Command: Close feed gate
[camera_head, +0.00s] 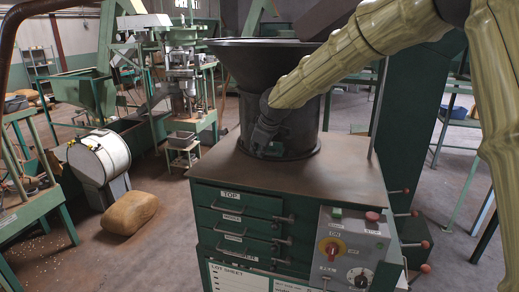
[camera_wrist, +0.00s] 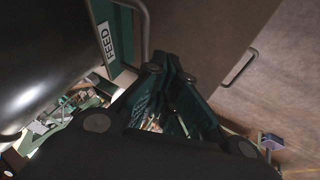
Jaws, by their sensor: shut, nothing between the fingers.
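The dark hopper (camera_head: 240,66) stands on the brown top of a green machine cabinet in the head view. In the wrist view a green part with a white FEED label (camera_wrist: 106,42) sits beside the shiny black hopper body (camera_wrist: 45,60). A grey bar handle (camera_wrist: 144,22) rises just right of the label. My gripper (camera_wrist: 168,62) is shut and empty, its fingertips close to the lower end of that bar; I cannot tell if they touch. In the head view my gripper (camera_head: 262,150) points down at the hopper's front base, and my arm hides part of the hopper. The gate's position is unclear.
The cabinet top (camera_head: 340,180) is clear in front of the hopper. Drawers (camera_head: 240,228) and a control panel (camera_head: 350,248) face forward. Lever knobs (camera_head: 424,268) stick out at right. A sack (camera_head: 130,212) and a white drum (camera_head: 100,157) are at left.

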